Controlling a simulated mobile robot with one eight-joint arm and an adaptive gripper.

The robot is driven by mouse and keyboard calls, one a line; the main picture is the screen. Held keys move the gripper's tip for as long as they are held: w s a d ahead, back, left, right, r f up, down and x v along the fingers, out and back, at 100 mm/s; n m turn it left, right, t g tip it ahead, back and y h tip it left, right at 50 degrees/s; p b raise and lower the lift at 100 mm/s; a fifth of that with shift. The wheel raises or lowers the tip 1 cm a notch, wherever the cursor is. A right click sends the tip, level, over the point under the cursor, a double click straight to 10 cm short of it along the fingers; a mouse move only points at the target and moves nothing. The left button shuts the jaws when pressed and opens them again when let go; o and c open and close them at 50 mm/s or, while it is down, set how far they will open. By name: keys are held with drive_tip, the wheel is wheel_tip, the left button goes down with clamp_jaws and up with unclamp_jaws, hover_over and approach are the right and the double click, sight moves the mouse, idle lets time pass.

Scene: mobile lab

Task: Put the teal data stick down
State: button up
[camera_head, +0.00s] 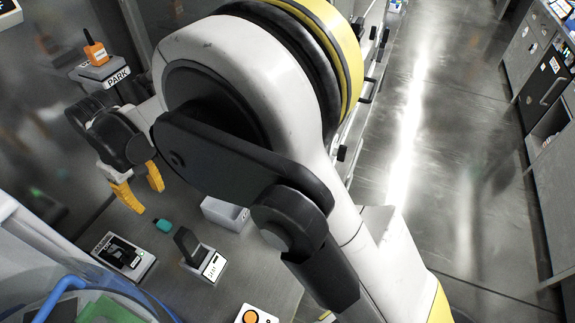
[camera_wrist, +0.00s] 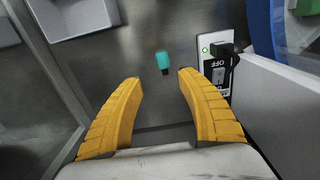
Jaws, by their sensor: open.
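The teal data stick (camera_head: 163,226) lies on the grey metal bench top (camera_head: 240,262), and it also shows in the wrist view (camera_wrist: 163,61) beyond the fingertips, near the middle between them. Its short dark end points toward my gripper in the wrist view. My gripper (camera_head: 142,188) has two yellow fingers, spread open with nothing between them. In the wrist view my gripper (camera_wrist: 157,78) frames the bare bench. The stick is apart from both fingers.
A switch box marked OFF (camera_wrist: 216,73) stands close right of the fingers in the wrist view. A PARK block (camera_head: 104,75) holds an orange item behind my gripper.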

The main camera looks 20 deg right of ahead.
drive_tip(key=d+r+m+t+y, duration=0.1)
drive_tip(key=d+r+m, duration=0.1)
drive_tip(key=d+r, duration=0.6)
drive_tip(key=d+r+m+t, duration=0.2)
drive_tip(key=d+r, duration=0.2)
drive_tip(key=d, duration=0.8)
drive_tip(key=s+d+m+t, duration=0.2)
drive_tip(key=s+d, duration=0.4)
drive_tip(key=d, duration=0.4)
drive_tip(key=s+d+m+t+h, duration=0.1)
drive_tip(key=s+d+m+t, duration=0.1)
drive_tip(key=s+d+m, duration=0.2)
drive_tip(key=s+d, duration=0.3)
drive_tip(key=d, duration=0.3)
drive_tip(key=shift+s+d+r, duration=0.15)
drive_tip(key=shift+d+r, duration=0.05)
drive_tip(key=shift+d, duration=0.1)
drive_tip(key=shift+o, duration=0.8)
